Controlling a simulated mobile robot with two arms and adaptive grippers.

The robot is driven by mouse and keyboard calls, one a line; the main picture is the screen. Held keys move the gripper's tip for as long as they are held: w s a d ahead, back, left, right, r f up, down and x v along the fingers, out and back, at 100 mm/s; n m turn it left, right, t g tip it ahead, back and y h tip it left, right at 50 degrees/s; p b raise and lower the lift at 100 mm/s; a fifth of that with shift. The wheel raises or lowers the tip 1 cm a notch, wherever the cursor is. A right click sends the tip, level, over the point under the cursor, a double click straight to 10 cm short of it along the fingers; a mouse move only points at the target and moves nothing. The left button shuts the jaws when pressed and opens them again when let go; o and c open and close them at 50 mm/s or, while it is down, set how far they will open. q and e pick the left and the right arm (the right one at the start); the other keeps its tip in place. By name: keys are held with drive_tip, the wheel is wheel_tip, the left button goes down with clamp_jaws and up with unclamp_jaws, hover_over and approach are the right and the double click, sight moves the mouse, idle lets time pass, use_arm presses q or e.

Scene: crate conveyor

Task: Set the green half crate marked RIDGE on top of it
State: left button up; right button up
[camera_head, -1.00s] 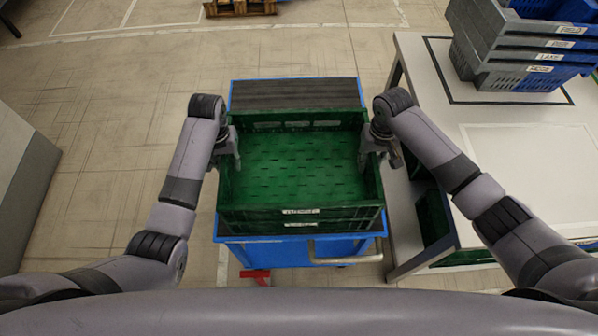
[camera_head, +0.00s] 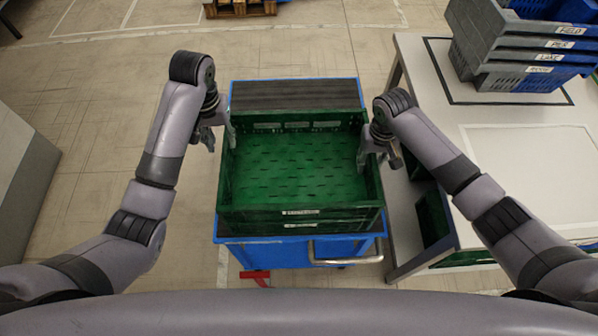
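A green half crate (camera_head: 300,213) sits on a blue cart (camera_head: 255,255), open side up and empty. Its front label is too small to read surely. A second label just below it suggests another green crate (camera_head: 300,226) directly under it, mostly hidden; the two look aligned. My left gripper (camera_head: 217,136) is open at the upper end of the crate's left wall, raised and mostly outside it, with one pale finger near the wall. My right gripper (camera_head: 379,156) is at the right wall, its fingers apart on either side of the rim, and appears open.
A white table (camera_head: 500,190) stands at the right with a stack of grey and blue crates (camera_head: 515,80) at its back. Green crates (camera_head: 435,215) sit beneath it. A grey block (camera_head: 25,180) stands left. A wooden pallet (camera_head: 240,8) lies far off. Floor left of the cart is clear.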

use_arm(q)
drive_tip(key=shift+a+r, duration=0.2)
drive_tip(key=shift+r, duration=0.2)
drive_tip(key=shift+s+r, duration=0.15)
drive_tip(key=shift+s, duration=0.1)
use_arm(e)
drive_tip(key=shift+r, duration=0.15)
wheel_tip(320, 180, up, 12)
drive_tip(key=shift+a+f, duration=0.1)
drive_tip(key=shift+f, duration=0.05)
use_arm(q)
drive_tip(key=shift+s, duration=0.15)
use_arm(e)
drive_tip(key=shift+f, duration=0.1)
